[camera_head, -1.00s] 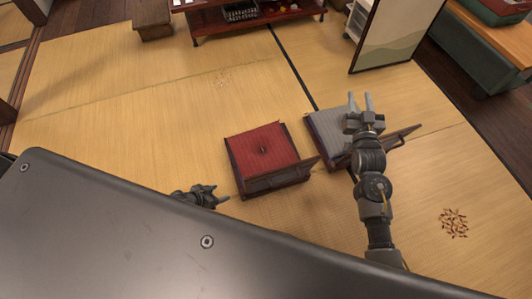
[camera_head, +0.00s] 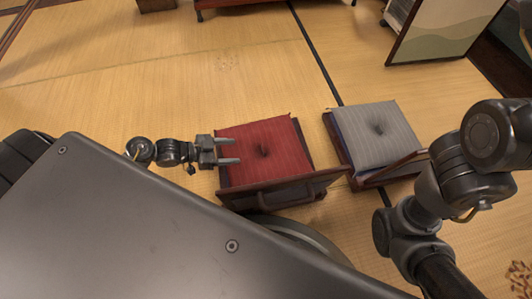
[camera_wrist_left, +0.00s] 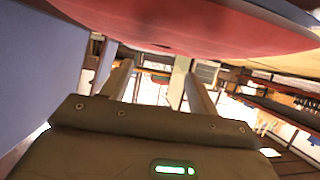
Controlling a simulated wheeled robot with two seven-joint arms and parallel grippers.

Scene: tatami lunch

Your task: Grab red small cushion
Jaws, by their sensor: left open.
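My left gripper (camera_head: 231,151) is open. In the head view its two fingertips overlap the cushion's left edge; whether they touch it I cannot tell. In the left wrist view a red curved surface, likely the cushion (camera_wrist_left: 200,28), fills the top, just beyond the two parted fingers (camera_wrist_left: 158,85), with nothing seen between them. My right arm comes in at the right, but its gripper is not in view.
A grey cushion (camera_head: 379,134) lies on a second floor chair to the right of the red one. The red cushion's chair has a wooden backrest (camera_head: 285,192) on its near side. A folding screen (camera_head: 440,32) stands at the back right.

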